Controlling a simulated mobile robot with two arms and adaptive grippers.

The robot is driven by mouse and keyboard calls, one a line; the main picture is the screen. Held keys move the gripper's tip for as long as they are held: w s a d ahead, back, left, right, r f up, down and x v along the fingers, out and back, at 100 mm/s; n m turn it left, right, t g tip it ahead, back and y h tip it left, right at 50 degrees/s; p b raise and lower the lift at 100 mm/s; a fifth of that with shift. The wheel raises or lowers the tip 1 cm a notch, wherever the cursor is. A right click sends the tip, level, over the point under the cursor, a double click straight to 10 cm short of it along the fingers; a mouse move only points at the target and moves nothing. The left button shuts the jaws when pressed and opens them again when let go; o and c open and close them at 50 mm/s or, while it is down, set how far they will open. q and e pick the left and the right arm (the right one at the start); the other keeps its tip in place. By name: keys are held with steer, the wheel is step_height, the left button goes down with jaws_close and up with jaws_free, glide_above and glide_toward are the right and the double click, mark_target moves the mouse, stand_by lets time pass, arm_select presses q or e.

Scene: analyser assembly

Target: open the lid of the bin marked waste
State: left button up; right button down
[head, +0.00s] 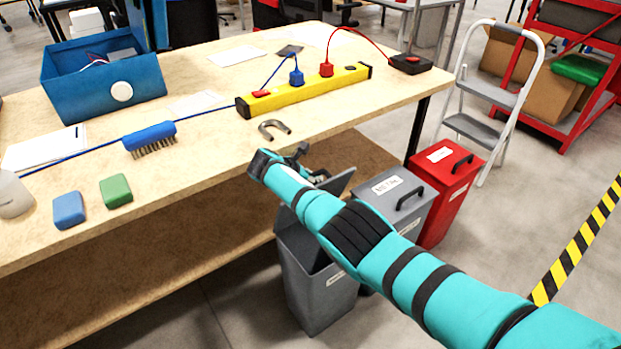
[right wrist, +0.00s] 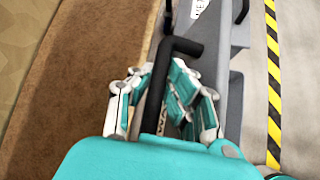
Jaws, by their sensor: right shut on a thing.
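The bin marked waste (head: 318,290) is the nearest grey bin beside the workbench in the head view. Its lid (head: 341,183) is tilted up, and the dark inside shows below it. My right gripper (head: 318,173) is at the raised lid, partly hidden behind my own arm. In the right wrist view, the fingers of my right gripper (right wrist: 165,105) are closed around the black lid handle (right wrist: 158,80). Part of a label starting "WA" shows between the fingers. My left gripper is out of view.
A second grey bin (head: 388,215) with a closed lid and a red bin (head: 450,193) stand behind. The workbench (head: 215,165) edge runs close on the left, with a horseshoe magnet (head: 274,128) near it. A step ladder (head: 478,130) stands farther back.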

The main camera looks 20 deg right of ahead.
steer(key=shift+w+r, duration=0.1)
steer(key=shift+r, duration=0.1)
steer(key=c, duration=1.6)
jaws_free()
steer(key=shift+o, duration=0.2)
steer(key=v, duration=1.2)
